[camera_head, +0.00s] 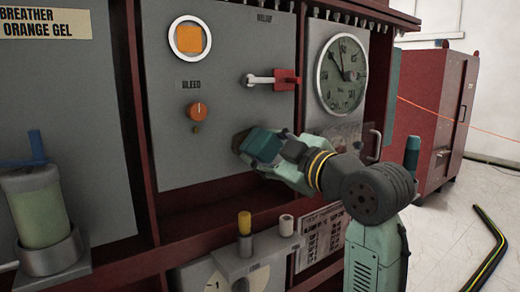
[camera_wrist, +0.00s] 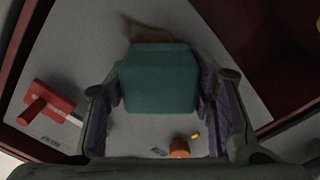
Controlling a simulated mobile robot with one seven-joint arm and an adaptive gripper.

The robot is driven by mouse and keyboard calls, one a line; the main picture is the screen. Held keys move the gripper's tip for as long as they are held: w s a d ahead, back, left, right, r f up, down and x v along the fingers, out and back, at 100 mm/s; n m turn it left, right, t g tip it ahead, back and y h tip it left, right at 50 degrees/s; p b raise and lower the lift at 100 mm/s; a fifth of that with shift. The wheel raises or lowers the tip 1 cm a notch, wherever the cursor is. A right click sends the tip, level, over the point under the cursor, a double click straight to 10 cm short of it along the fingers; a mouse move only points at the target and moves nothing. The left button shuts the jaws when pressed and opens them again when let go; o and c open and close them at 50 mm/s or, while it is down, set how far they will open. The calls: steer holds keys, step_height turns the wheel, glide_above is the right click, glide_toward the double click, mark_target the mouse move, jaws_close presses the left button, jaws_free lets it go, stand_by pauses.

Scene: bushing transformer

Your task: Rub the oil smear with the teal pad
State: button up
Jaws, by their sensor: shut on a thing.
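The teal pad (camera_head: 262,145) is held between the fingers of my gripper (camera_head: 275,155), close to the lower right part of the grey panel. In the wrist view the pad (camera_wrist: 158,82) fills the space between both fingers of the gripper (camera_wrist: 160,92). The brown oil smear (camera_wrist: 143,28) shows just beyond the pad's far edge in the wrist view. In the head view a dark brown patch of the smear (camera_head: 238,141) shows at the pad's left edge. The pad hides part of the smear. I cannot tell whether the pad touches the panel.
Above the pad are an orange bleed knob (camera_head: 197,111) and a red-and-white lever (camera_head: 283,80). A round gauge (camera_head: 342,75) is at the right. Below stand a yellow-capped post (camera_head: 244,223) and a white-capped post (camera_head: 286,226). A glass cylinder (camera_head: 37,208) is at the left.

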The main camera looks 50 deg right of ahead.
steer(key=s+d+p, duration=0.1)
steer(key=s+d, duration=0.1)
steer(key=d, duration=0.5)
steer(key=shift+w+a+b, duration=0.25)
steer(key=shift+w+a, duration=0.05)
steer(key=shift+a, duration=0.5)
steer(key=shift+w+a+b, duration=0.25)
steer(key=shift+a, duration=0.55)
steer(key=shift+w+a+b, duration=0.25)
steer(key=shift+w+a, duration=0.05)
steer(key=shift+a, duration=0.5)
steer(key=shift+w+a+b, duration=0.25)
steer(key=shift+w+a, duration=0.05)
steer(key=shift+a, duration=0.75)
steer(key=shift+w+a+b, duration=0.25)
steer(key=shift+a, duration=0.8)
steer(key=shift+w+a+b, duration=0.25)
steer(key=shift+w+a, duration=0.05)
steer(key=shift+a, duration=0.9)
steer(key=shift+w+r+p, duration=0.15)
steer(key=shift+r+p, duration=0.2)
steer(key=shift+r, duration=0.05)
steer(key=s+d+p, duration=0.2)
steer(key=s+d, duration=0.1)
steer(key=d, duration=0.8)
steer(key=shift+s, duration=0.35)
steer(key=shift+a, duration=0.1)
